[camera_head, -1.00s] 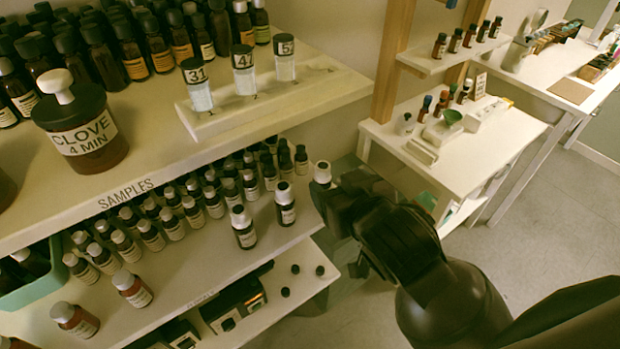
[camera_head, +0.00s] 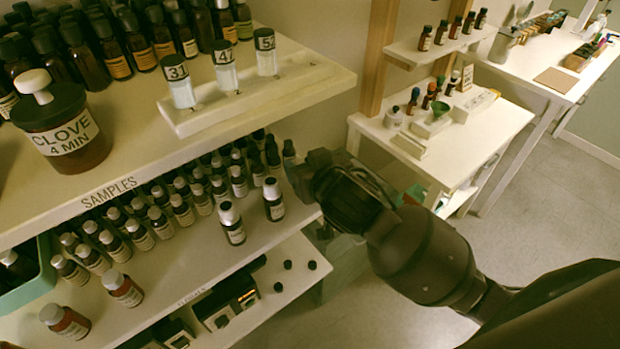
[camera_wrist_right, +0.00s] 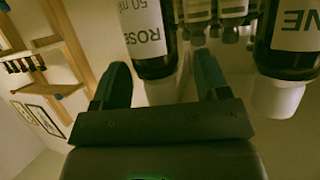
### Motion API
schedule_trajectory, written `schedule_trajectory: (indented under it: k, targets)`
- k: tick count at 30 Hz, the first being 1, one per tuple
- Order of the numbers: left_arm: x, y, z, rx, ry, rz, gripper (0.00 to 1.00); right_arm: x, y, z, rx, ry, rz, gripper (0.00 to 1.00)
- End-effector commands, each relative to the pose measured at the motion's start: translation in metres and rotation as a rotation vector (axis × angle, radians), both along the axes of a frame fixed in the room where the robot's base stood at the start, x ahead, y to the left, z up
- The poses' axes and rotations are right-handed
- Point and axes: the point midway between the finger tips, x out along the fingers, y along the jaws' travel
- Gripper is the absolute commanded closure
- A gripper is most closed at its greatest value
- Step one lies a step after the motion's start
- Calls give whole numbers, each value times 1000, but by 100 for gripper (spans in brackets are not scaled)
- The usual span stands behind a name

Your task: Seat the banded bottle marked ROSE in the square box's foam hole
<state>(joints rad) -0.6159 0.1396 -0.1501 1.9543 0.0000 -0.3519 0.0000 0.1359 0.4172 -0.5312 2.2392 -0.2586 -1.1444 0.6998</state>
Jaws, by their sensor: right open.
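The bottle marked ROSE (camera_wrist_right: 147,35) appears upside down in the right wrist view, dark with a white label and pale cap. The cap end shows between the spread fingers of my right gripper (camera_wrist_right: 162,76), with gaps beside it. A bottle whose label ends in NE (camera_wrist_right: 290,35) is right of the fingers in the wrist view. Any band on the ROSE bottle is not clear. I cannot pick out the square box with foam. My left gripper is not in view.
Two white-capped bottles (camera_head: 232,222) (camera_head: 273,198) stand left of my right gripper, with rows of small bottles (camera_head: 180,208) behind. The sample shelf (camera_head: 120,190) overhangs them. A side table (camera_head: 485,138) at right holds small bottles and a green funnel (camera_head: 430,126).

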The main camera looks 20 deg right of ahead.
Motion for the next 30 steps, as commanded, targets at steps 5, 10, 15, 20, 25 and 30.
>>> schedule_trajectory:
  k: [5, 10, 15, 20, 25, 30]
  targets:
    - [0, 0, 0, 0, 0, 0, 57, 13, 1, -5, -1, 0, 0, 32]
    - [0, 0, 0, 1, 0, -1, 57, 14, 1, -6, 1, 0, 1, 32]
    - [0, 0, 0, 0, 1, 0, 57, 14, 1, -6, 0, 0, 0, 47]
    - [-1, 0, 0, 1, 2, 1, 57, 14, 1, -6, 0, 0, 0, 72]
    - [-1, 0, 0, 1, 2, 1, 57, 14, 1, -5, 0, 0, 0, 87]
    - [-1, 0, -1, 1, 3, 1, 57, 14, 1, -5, 0, 0, 1, 87]
